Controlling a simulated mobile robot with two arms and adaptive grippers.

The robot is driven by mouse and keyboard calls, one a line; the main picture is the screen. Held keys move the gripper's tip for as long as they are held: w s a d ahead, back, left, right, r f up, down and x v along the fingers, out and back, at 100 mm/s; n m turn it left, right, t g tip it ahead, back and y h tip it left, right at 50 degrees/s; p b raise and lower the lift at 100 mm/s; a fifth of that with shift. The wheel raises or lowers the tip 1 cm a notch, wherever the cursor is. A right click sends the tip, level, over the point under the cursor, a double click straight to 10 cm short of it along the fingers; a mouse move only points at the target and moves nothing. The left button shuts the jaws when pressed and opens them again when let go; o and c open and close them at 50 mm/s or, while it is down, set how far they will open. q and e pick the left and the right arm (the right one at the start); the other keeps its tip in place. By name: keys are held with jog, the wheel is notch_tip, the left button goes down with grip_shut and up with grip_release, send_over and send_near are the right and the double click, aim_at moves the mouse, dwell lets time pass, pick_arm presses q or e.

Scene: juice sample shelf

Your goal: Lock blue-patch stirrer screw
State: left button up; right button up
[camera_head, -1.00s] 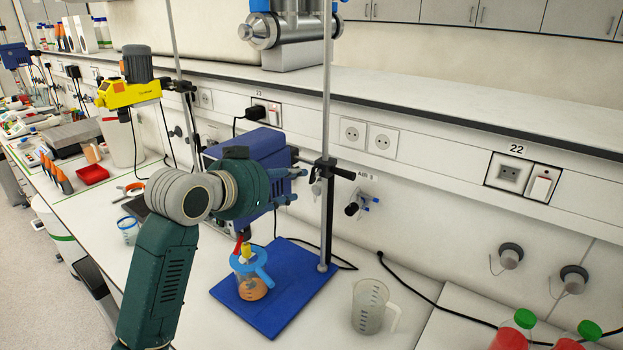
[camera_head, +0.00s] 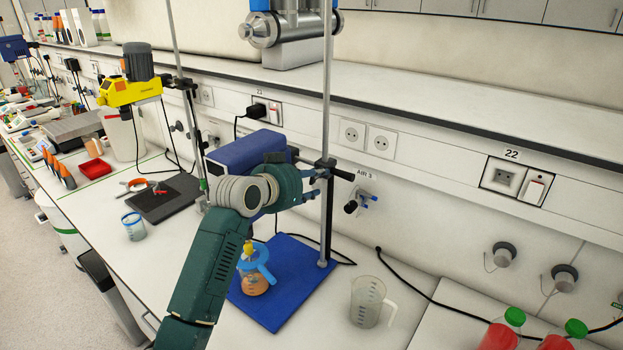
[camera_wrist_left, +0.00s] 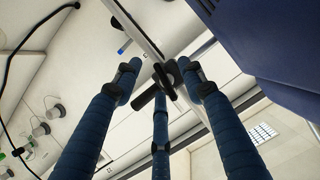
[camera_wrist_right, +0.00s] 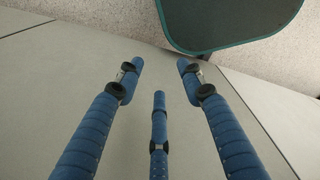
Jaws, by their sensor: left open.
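The blue stirrer (camera_head: 245,152) is clamped to an upright metal rod (camera_head: 326,110) over a blue base plate (camera_head: 285,275). Its black clamp screw (camera_head: 343,174) sticks out to the right of the rod. My left gripper (camera_head: 318,182) is open at the rod, by the clamp. In the left wrist view the black screw handle (camera_wrist_left: 145,98) lies among the spread fingers of my left gripper (camera_wrist_left: 160,82); contact cannot be told. My left arm hides part of the stirrer. My right gripper (camera_wrist_right: 158,78) is open and empty, showing only in the right wrist view.
A jar of orange liquid with a blue collar (camera_head: 256,275) stands on the plate. A clear beaker (camera_head: 369,302) stands to its right. Red bottles (camera_head: 502,332) are at the lower right. A yellow stirrer (camera_head: 130,90) stands farther left.

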pick_arm(q)
grip_shut()
jog(key=m+t+b, duration=0.1)
jog(key=m+y, duration=0.1)
jog(key=m, duration=0.1)
jog(key=shift+f+t+y+b, duration=0.2)
jog(key=shift+t+y+b, duration=0.1)
jog(key=shift+t+b, duration=0.1)
jog(key=m+t+y+b, duration=0.1)
jog(key=m, duration=0.3)
jog(key=shift+a+t+b, duration=0.1)
jog(key=shift+t+b, duration=0.2)
jog(key=shift+t, duration=0.1)
dwell(1.2)
grip_release()
